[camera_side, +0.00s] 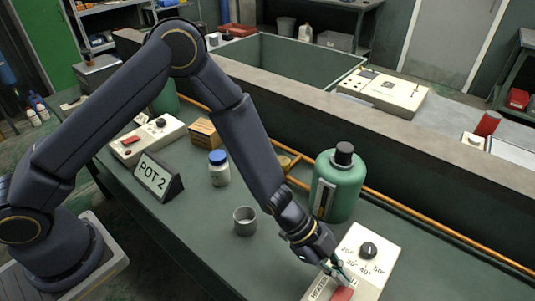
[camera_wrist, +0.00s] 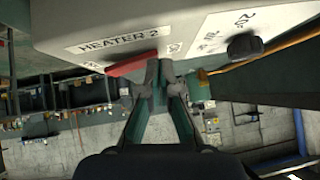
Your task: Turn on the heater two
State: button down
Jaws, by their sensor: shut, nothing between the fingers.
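The heater two box (camera_side: 363,246) is cream-white, with a black temperature dial (camera_side: 368,249) and a red switch (camera_side: 342,294), at the lower right of the side view. In the wrist view its label "HEATER 2" (camera_wrist: 117,41) reads clearly, with the red switch (camera_wrist: 131,64) below it and the dial (camera_wrist: 243,46) to the right. My gripper (camera_side: 339,270) is shut and empty. In the wrist view the fingertips (camera_wrist: 158,70) are right beside the right end of the red switch; I cannot tell whether they touch it.
A green canister (camera_side: 340,184) stands behind the box. A grey cup (camera_side: 245,221), a white bottle with blue lid (camera_side: 219,168), a "POT 2" sign (camera_side: 157,177) and another heater-like box (camera_side: 148,139) stand along the green bench. An orange pipe (camera_side: 430,230) runs along the back.

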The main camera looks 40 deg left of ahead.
jog(key=shift+r, duration=0.8)
jog(key=shift+w+r, duration=0.1)
jog(key=shift+r, duration=0.1)
jog(key=r, duration=0.4)
jog(key=shift+w+a+r, duration=0.1)
jog(key=shift+w+a, duration=0.1)
jog(key=shift+w, duration=0.2)
jog(key=w+v, duration=0.1)
jog(key=v, duration=0.8)
jog(key=shift+w+a, duration=0.2)
jog(key=shift+w, duration=0.2)
